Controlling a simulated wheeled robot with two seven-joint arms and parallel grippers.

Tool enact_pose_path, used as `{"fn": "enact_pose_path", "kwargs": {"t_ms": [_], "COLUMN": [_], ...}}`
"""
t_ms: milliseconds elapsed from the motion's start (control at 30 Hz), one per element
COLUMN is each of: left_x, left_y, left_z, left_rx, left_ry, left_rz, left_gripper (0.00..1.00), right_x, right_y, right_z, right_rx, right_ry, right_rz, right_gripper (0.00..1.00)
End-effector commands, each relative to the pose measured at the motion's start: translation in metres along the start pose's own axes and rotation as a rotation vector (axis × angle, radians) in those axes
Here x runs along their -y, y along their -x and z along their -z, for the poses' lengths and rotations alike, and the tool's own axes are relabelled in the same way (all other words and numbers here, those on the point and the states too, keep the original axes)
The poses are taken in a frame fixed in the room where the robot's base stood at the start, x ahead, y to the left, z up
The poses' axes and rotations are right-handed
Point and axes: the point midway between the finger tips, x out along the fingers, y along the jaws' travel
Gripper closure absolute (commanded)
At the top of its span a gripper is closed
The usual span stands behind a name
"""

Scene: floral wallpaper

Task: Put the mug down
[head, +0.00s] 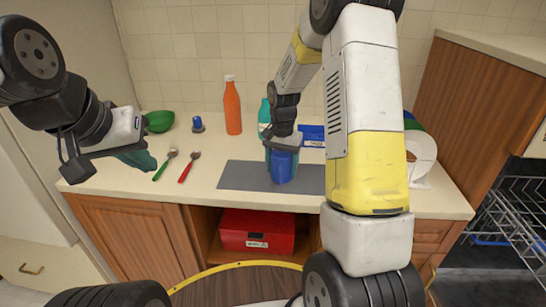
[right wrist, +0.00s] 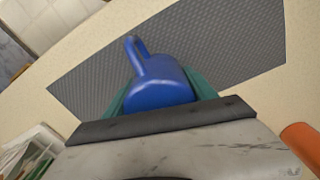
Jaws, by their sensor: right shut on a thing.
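The blue mug (head: 281,167) is at the grey mat (head: 238,176) on the counter, upright in the head view. My right gripper (head: 283,150) comes down on it from above and is shut on it. In the right wrist view the mug (right wrist: 158,85) sits between the teal fingers, its handle pointing away over the mat (right wrist: 215,50). I cannot tell whether its base touches the mat.
An orange bottle (head: 232,106), a teal bottle (head: 264,116), a green bowl (head: 159,121), a green spoon (head: 165,164) and a red spoon (head: 188,167) are on the counter. A red box (head: 257,232) sits in the shelf below. A dish rack (head: 510,215) is at the right.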

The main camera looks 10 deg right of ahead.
Motion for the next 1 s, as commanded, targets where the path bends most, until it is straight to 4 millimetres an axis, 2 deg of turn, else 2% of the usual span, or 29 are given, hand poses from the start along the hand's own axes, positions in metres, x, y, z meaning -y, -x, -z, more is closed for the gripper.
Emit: {"fn": "enact_pose_path", "kwargs": {"t_ms": [33, 67, 133, 433, 567, 667, 1000], "left_x": [0.000, 0.000, 0.000, 0.000, 0.000, 0.000, 0.000], "left_y": [0.000, 0.000, 0.000, 0.000, 0.000, 0.000, 0.000], "left_z": [0.000, 0.000, 0.000, 0.000, 0.000, 0.000, 0.000], "left_rx": [0.000, 0.000, 0.000, 0.000, 0.000, 0.000, 0.000], "left_ry": [0.000, 0.000, 0.000, 0.000, 0.000, 0.000, 0.000], "left_rz": [0.000, 0.000, 0.000, 0.000, 0.000, 0.000, 0.000], "left_gripper": [1.00, 1.00, 1.00, 1.00, 1.00, 1.00, 1.00], "right_x": [0.000, 0.000, 0.000, 0.000, 0.000, 0.000, 0.000], "right_y": [-0.002, -0.002, -0.001, -0.001, 0.006, 0.021, 0.093], "right_z": [0.000, 0.000, 0.000, 0.000, 0.000, 0.001, 0.001], "right_rx": [0.001, 0.001, 0.001, 0.001, -0.001, -0.003, -0.003], "right_ry": [0.000, 0.000, 0.000, 0.000, 0.000, 0.000, 0.000], "right_rz": [0.000, -0.001, -0.001, -0.001, 0.000, 0.001, 0.002], "right_gripper": [0.89, 0.29, 0.16, 0.13, 0.13, 0.13, 0.13]}}
